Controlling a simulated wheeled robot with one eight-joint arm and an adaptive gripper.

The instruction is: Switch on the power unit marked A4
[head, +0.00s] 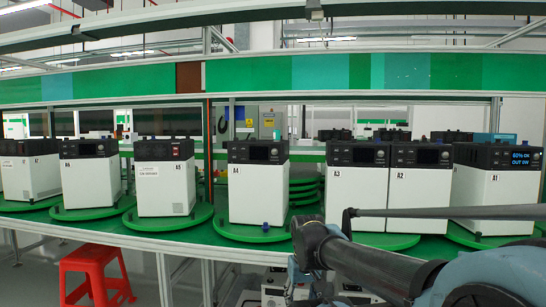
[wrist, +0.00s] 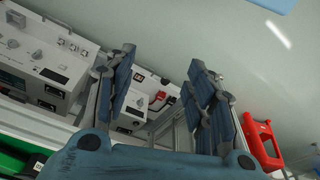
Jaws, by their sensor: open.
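The power unit marked A4 (head: 258,192) stands upright on a round green turntable plate (head: 225,233), left of the middle in the head view. It is a white box with a dark top front panel, and its small screen (head: 264,154) looks dark. A small blue part sits low at its front. My gripper (wrist: 162,58) is open and empty in the wrist view, with its two padded fingers apart. In the head view my arm comes in from the lower right, its near end in front of and below unit A3. A4 cannot be made out in the wrist view.
Similar units stand on plates along the line: A5 (head: 165,180) to the left, A3 (head: 357,190), A2 (head: 418,190) and A1 (head: 493,190) to the right. A1's screen is lit. A red stool (head: 95,275) stands lower left. White boxes with sockets (wrist: 45,50) show in the wrist view.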

